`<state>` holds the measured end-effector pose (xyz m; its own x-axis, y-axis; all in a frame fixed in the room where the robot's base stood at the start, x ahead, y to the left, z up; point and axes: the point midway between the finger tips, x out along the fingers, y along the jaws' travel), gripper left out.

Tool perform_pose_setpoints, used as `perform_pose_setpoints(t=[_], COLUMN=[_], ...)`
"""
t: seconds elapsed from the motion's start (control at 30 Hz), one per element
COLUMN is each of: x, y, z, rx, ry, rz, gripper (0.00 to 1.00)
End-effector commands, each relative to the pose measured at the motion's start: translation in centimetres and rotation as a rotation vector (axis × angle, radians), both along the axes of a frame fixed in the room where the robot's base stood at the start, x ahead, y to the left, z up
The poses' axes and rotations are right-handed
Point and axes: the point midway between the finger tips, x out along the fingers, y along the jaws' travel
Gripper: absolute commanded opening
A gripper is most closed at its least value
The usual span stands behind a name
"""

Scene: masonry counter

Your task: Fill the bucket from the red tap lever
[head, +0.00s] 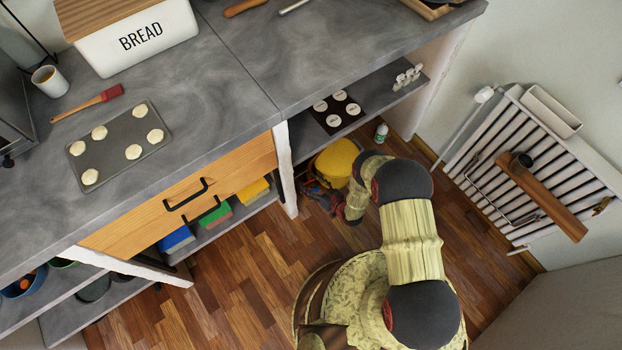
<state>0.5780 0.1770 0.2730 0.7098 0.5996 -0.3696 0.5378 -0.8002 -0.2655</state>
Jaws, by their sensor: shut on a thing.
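No red tap lever can be made out with certainty. My gripper (321,196) is down there among these parts, close to the yellow container. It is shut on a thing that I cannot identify. My arm hides the container's right side.
The grey counter (225,85) carries a bread bin (135,42), a baking tray (120,146) and a red brush (92,101). A small bottle (381,132) stands nearby. A wall rack (520,165) is at right. Wood floor (240,265) lies open in front.

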Motion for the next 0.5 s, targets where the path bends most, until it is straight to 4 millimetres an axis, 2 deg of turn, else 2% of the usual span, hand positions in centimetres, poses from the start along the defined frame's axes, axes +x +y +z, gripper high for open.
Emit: perform_pose_setpoints(t=[0.13, 0.17, 0.43, 0.5], x=[-0.3, -0.29, -0.19, -0.15], y=[0.35, 0.35, 0.2, 0.17], z=[-0.05, -0.04, -0.04, -0.03], rx=[0.001, 0.001, 0.0, -0.001], ry=[0.001, 0.001, 0.0, 0.0], rz=[0.01, 0.01, 0.006, 0.005], gripper=[0.21, 0.68, 0.83, 0.83])
